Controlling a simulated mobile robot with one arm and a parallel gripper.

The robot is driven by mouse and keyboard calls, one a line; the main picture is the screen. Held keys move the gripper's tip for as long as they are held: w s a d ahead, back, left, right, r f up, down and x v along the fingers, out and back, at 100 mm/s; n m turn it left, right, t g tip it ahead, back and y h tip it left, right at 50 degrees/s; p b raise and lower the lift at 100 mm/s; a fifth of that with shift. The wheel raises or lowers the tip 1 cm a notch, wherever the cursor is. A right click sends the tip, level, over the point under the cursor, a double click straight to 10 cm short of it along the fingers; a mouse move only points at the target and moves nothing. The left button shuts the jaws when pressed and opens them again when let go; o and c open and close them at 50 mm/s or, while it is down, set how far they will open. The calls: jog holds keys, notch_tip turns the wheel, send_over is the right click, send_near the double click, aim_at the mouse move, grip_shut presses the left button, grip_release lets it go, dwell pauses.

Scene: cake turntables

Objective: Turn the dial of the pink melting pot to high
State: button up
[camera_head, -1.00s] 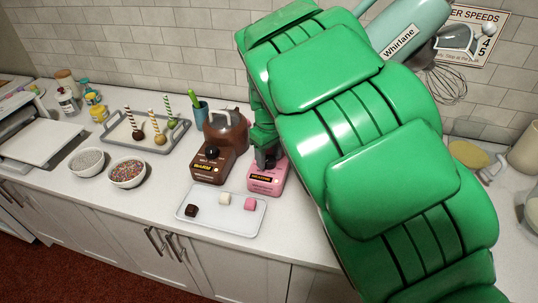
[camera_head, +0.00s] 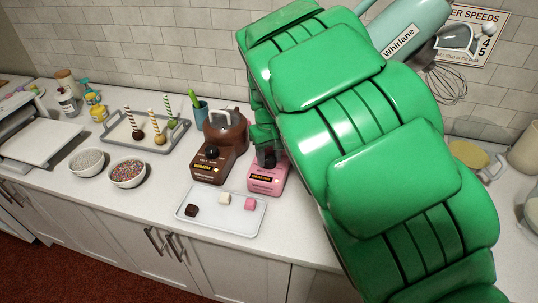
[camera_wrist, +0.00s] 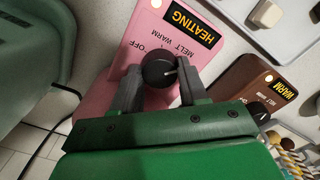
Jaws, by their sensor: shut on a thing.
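The pink melting pot (camera_head: 266,184) stands on the counter, its back part hidden behind my green arm. In the wrist view its pink front panel (camera_wrist: 140,28) carries OFF, WARM and MELT marks and a lit display (camera_wrist: 190,22) reading HEATING. Its black dial (camera_wrist: 160,72) sits between the two dark fingers of my gripper (camera_wrist: 158,68), which is shut on it. The dial's white pointer line faces right in the wrist view, past the MELT mark. Any further mark there is hidden or unreadable. In the head view my gripper (camera_head: 266,157) is over the pink pot's front.
A brown melting pot (camera_head: 208,170) with a WARM display stands close to the left. A white tray (camera_head: 230,221) with three small cubes lies in front. Two sprinkle bowls (camera_head: 127,181), a cake-pop stand (camera_head: 168,140) and a mixer (camera_head: 425,25) stand farther off.

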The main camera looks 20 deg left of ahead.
aim_at(269, 158)
jog(key=m, duration=0.4)
jog(key=shift+m, duration=0.7)
jog(key=o, duration=0.8)
notch_tip(269, 158, up, 7)
jog(key=shift+f, duration=0.15)
jog(key=shift+r, duration=0.55)
jog(key=shift+o, duration=0.2)
